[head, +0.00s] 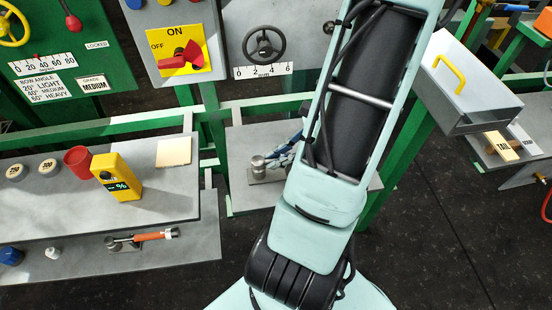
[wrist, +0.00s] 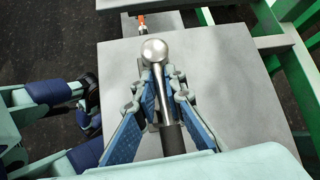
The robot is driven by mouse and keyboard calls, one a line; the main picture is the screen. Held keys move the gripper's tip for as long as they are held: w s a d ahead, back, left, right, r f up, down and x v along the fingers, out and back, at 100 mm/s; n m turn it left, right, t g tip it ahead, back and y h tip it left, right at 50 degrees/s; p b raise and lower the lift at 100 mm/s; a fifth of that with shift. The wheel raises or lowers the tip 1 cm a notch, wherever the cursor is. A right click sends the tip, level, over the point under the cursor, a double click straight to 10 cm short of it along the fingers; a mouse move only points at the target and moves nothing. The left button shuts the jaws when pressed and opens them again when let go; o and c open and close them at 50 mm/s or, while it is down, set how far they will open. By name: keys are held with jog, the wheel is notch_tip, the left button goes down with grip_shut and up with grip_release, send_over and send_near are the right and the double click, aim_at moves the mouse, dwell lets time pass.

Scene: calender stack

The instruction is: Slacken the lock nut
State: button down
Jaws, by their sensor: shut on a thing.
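My gripper (wrist: 161,78) is shut on a steel lever (wrist: 164,103) in the wrist view. The lever has a round steel end (wrist: 154,50) beyond the fingertips and a dark grip (wrist: 172,138) towards my palm. The blue finger pads lie on either side of its shaft. In the head view, my gripper (head: 285,153) is beside a short steel post (head: 258,167) on the middle grey shelf. No nut shows clearly, and I cannot tell whether this lever belongs to the lock nut. My arm covers part of the shelf.
A handwheel (head: 264,44) sits above a scale. The left bench (head: 130,215) bears a yellow meter (head: 117,177) and a red cup (head: 77,159). An orange-handled tool (head: 143,238) lies below. A metal box (head: 466,83) stands right.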

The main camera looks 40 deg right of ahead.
jog(key=shift+r, duration=0.65)
jog(key=s+r+p, duration=0.1)
jog(key=s+r, duration=1)
jog(key=s, duration=0.3)
jog(key=shift+d+r+p, duration=0.35)
jog(key=shift+d, duration=0.1)
